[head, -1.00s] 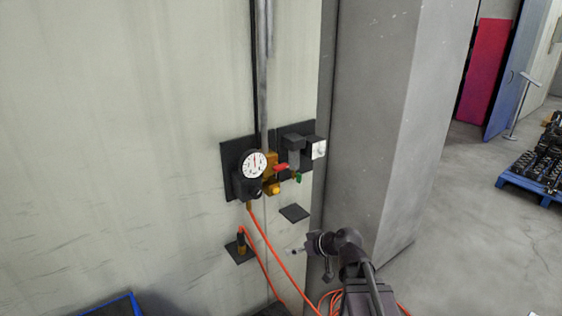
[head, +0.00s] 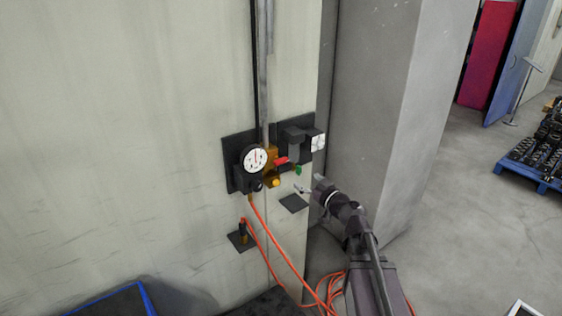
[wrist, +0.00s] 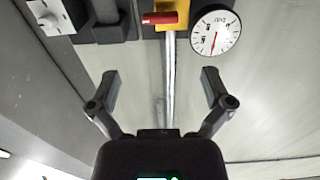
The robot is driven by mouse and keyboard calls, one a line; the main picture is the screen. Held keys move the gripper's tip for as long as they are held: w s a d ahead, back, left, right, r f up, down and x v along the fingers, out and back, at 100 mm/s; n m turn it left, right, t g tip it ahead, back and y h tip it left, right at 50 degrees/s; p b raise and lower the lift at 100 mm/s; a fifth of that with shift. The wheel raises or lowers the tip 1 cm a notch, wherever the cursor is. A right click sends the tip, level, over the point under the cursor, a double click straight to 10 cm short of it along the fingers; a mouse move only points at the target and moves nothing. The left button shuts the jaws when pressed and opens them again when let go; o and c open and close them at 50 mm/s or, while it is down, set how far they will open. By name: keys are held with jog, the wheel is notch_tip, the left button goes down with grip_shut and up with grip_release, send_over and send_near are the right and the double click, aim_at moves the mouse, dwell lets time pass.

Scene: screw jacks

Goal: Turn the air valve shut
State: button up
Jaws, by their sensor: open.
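The air valve has a red handle (head: 281,161) on a brass-yellow body (head: 270,164), mounted on the wall to the right of a round white gauge (head: 255,158). In the wrist view the red handle (wrist: 160,18) lies across the yellow body (wrist: 180,14) near the top edge, with the gauge (wrist: 215,32) to its right. My gripper (head: 306,189) is below and to the right of the valve in the head view. In the wrist view its two fingers (wrist: 162,90) are spread wide with nothing between them, apart from the handle.
A dark box with a white switch plate (head: 318,142) sits right of the valve, beside a grey pillar (head: 375,110). A small dark shelf (head: 294,204) and another holding a fitting (head: 242,240) are below. Orange hose (head: 275,250) hangs beneath. A blue pallet (head: 530,176) stands far right.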

aim_at(283, 163)
jog(key=shift+w, duration=0.1)
jog(key=shift+x, duration=6.85)
jog(key=c, duration=1)
